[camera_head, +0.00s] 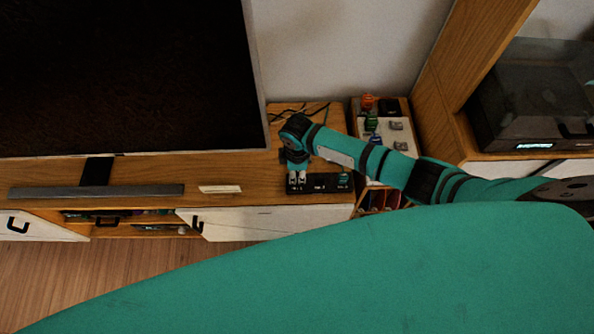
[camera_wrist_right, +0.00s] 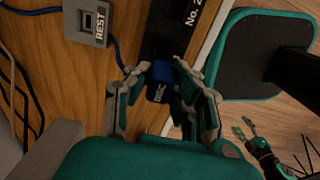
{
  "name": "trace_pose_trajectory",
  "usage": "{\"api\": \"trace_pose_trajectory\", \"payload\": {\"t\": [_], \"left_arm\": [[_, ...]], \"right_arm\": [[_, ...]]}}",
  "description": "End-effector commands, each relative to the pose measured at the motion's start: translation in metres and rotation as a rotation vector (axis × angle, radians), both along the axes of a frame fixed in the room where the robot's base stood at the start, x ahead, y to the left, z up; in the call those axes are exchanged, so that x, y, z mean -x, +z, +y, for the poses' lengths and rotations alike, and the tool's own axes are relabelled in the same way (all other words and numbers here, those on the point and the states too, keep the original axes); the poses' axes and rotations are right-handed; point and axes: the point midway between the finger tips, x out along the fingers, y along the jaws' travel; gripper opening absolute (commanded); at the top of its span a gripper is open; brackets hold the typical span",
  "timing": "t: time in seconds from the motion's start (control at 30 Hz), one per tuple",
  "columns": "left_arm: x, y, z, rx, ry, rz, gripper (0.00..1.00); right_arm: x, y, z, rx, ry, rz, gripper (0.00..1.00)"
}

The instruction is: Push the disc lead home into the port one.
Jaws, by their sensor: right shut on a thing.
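The blue disc lead plug (camera_wrist_right: 160,91), marked DISC, is between the fingertips of my right gripper (camera_wrist_right: 162,71), which is shut on it. Its blue cable (camera_wrist_right: 117,50) bends away to the left. The black port box (camera_wrist_right: 172,36) lies just beyond the plug, with a No. 2 label to the right. In the head view the port box (camera_head: 325,184) sits at the cabinet's front edge, and my right gripper (camera_head: 297,178) is at its left end. Port one is hidden there; I cannot tell whether the plug is in it. My left gripper (camera_wrist_right: 244,128) hangs open and empty, far from the box.
A grey REST holder (camera_wrist_right: 83,22) stands left of the plug in the wrist view. Dark loose cables (camera_head: 290,113) lie at the back of the wooden cabinet (camera_head: 258,170). A large television (camera_head: 120,75) stands left, and a small shelf unit with coloured items (camera_head: 370,122) stands right.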

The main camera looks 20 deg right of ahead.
Motion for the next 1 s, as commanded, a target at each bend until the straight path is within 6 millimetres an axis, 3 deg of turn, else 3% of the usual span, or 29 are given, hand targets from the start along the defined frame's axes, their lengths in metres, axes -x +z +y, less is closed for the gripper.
{"api": "trace_pose_trajectory", "payload": {"t": [1.0], "left_arm": [[-0.0006, 0.0048, -0.0009, 0.001, 0.000, -0.002, 0.56]], "right_arm": [[0.0003, -0.0005, -0.0002, 0.001, 0.000, 0.000, 0.00]]}}
